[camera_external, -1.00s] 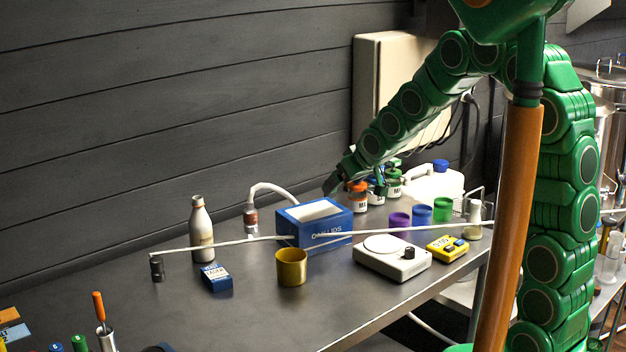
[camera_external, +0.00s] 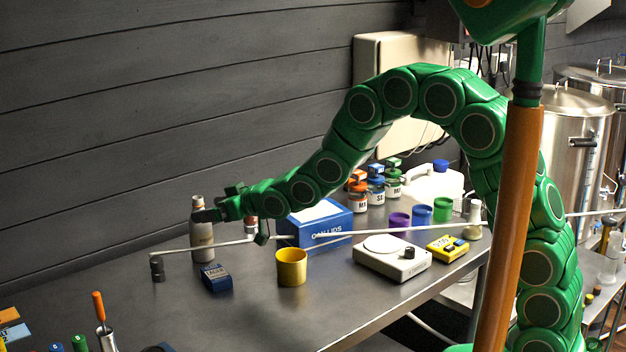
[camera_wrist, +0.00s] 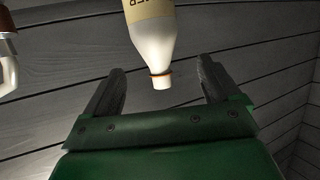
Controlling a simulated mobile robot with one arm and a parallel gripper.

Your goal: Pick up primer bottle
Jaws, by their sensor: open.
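The primer bottle (camera_external: 202,243) is a pale bottle with a tan label, standing upright on the bench near the back wall. In the wrist view the bottle (camera_wrist: 152,38) appears upside down, with its neck and white cap pointing down between my finger tips. Only the end of its label text shows. My gripper (camera_external: 212,214) is at the bottle's upper part, coming from the right. Its two dark fingers (camera_wrist: 161,68) are apart, one to each side of the cap, with gaps visible on both sides. The far side of the bottle is hidden.
A thin pale bar (camera_external: 370,233) crosses low in front of the bottle. A blue box (camera_external: 325,233), yellow cup (camera_external: 292,267) and small dark-blue box (camera_external: 217,278) stand nearby. A hose fitting (camera_wrist: 8,48) is left in the wrist view.

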